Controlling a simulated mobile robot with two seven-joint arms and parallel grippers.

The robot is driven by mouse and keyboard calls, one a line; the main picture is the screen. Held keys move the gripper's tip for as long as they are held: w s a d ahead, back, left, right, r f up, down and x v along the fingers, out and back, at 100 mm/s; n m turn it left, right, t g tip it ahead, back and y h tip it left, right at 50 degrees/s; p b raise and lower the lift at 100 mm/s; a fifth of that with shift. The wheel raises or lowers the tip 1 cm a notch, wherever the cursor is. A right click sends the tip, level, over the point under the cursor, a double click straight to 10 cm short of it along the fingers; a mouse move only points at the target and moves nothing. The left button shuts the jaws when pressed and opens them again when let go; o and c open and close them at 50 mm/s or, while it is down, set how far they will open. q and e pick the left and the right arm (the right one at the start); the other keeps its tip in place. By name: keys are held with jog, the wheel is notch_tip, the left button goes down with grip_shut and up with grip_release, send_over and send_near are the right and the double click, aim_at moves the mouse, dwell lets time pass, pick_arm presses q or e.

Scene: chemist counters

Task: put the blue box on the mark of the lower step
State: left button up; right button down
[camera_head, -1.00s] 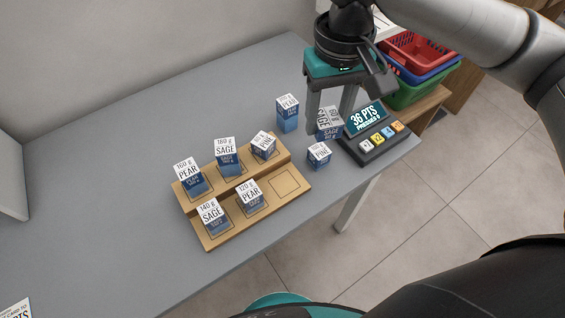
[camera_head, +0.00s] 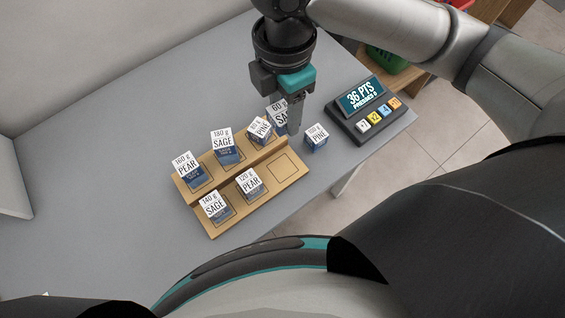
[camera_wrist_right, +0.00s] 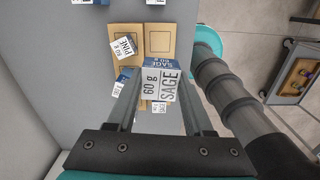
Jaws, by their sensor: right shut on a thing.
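My right gripper (camera_head: 290,118) is shut on a white-topped blue box (camera_head: 277,110) labelled 60 g SAGE, held near the right end of the wooden two-step stand (camera_head: 238,212). The held box (camera_wrist_right: 160,82) shows between the fingers in the right wrist view. On the lower step, the right-hand square mark (camera_head: 284,168) is bare; it also shows in the wrist view (camera_wrist_right: 159,41). The lower step's other marks hold the SAGE 140 g box (camera_head: 213,206) and the PEAR 120 g box (camera_head: 249,184). My left gripper is out of view.
The upper step carries a PEAR box (camera_head: 187,172), a SAGE box (camera_head: 223,145) and a turned PINE box (camera_head: 260,130). Another PINE box (camera_head: 316,137) stands on the counter right of the stand, near a points terminal (camera_head: 362,108).

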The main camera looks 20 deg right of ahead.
jog(key=shift+s+a+n, duration=0.1)
jog(key=shift+n, duration=0.2)
jog(key=shift+f, duration=0.4)
jog(key=b, duration=0.5)
send_over(283, 168)
notch_tip(283, 168, down, 14)
jog(key=shift+f+b, duration=0.55)
jog(key=shift+f, duration=2.1)
jog(key=c, duration=0.6)
grip_release()
jog(key=shift+f, duration=0.1)
